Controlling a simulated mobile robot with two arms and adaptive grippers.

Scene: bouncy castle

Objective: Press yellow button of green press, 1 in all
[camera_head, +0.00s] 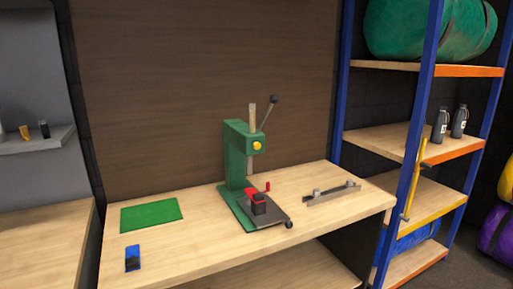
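The green press (236,158) stands upright on the wooden workbench (190,231), near the middle of the view. Its round yellow button (257,146) is on the front of the press head and faces me, with nothing in front of it. A lever with a dark knob (273,99) rises from the top of the press. A red and black item (258,202) sits on the grey plate at the press's foot. Neither of my grippers shows in the head view.
A green mat (152,215) and a small blue and black object (132,258) lie on the bench at left. A metal bar tool (332,193) lies at right. A blue-framed shelf (390,190) with dark bottles (440,126) stands at right. The bench front is mostly clear.

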